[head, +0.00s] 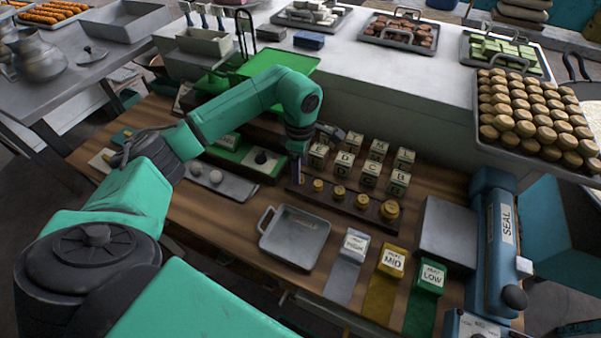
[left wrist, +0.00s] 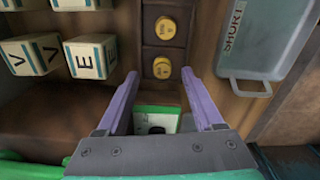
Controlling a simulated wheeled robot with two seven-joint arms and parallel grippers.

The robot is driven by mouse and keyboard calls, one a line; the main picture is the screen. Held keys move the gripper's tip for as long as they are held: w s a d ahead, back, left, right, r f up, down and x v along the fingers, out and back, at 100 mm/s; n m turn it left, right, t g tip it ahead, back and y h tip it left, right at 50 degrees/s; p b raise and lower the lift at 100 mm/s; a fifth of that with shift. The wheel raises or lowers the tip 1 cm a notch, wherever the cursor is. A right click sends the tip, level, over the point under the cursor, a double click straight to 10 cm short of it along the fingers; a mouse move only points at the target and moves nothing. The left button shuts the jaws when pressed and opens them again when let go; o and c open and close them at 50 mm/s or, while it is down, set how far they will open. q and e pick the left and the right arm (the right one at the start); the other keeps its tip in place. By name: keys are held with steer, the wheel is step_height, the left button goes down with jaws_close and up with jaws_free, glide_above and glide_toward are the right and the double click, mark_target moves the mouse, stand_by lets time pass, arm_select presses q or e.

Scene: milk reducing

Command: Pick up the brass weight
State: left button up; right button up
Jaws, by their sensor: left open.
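Several brass weights of rising size stand in a row on a dark wooden rack (head: 350,205). The smallest weight (head: 318,185) is at the left end, and the largest weight (head: 390,210) is at the right end. My left gripper (head: 297,180) is at the rack's left end, beside the smallest weight, with its fingers pointing down. In the left wrist view the gripper (left wrist: 161,97) is open and empty. One weight (left wrist: 162,68) shows just beyond its fingertips, and another weight (left wrist: 165,28) is farther along. My right gripper is not in view.
Lettered blocks (head: 370,167) stand behind the rack. A grey tray (head: 296,238) lies in front of it. A green scale-like device (head: 262,160) is left of my gripper. HIGH, MID and LOW blocks (head: 392,262) and a blue SEAL machine (head: 495,235) are at the right.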

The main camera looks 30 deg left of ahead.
arm_select(q)
steer(key=shift+s+f, duration=0.15)
steer(key=shift+f, duration=0.5)
steer(key=shift+s+f, duration=0.15)
steer(key=shift+f, duration=0.45)
steer(key=shift+w, duration=0.15)
steer(key=c, duration=0.9)
jaws_close()
